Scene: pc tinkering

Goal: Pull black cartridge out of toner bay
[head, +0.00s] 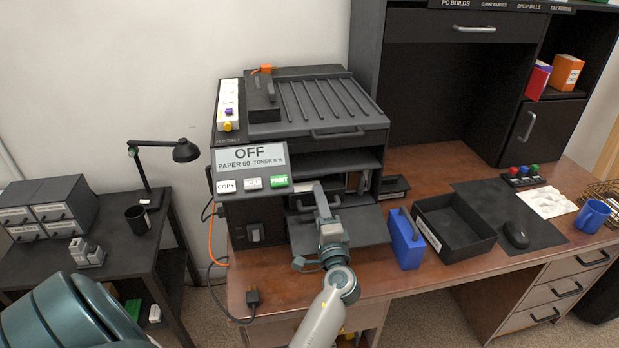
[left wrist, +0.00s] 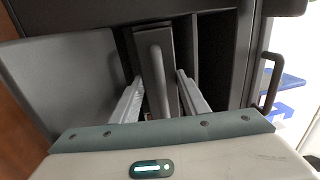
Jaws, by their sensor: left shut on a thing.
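The printer (head: 300,110) stands on the brown desk, with its front door (head: 368,228) folded down and the toner bay (head: 298,188) open. My left gripper (head: 319,192) reaches into the bay opening. In the left wrist view, its two fingers (left wrist: 160,90) lie on either side of the handle of a dark cartridge (left wrist: 150,42), shut on it. The cartridge sits in the bay beside a dark divider. In the head view my gripper largely hides it. My right gripper is not in view.
A blue cartridge-like block (head: 406,243) with a grey handle stands on the desk right of the open door. Beside it is an empty black tray (head: 481,247). A mouse (head: 515,235) lies on a dark mat. A loose plug (head: 253,297) lies near the front edge.

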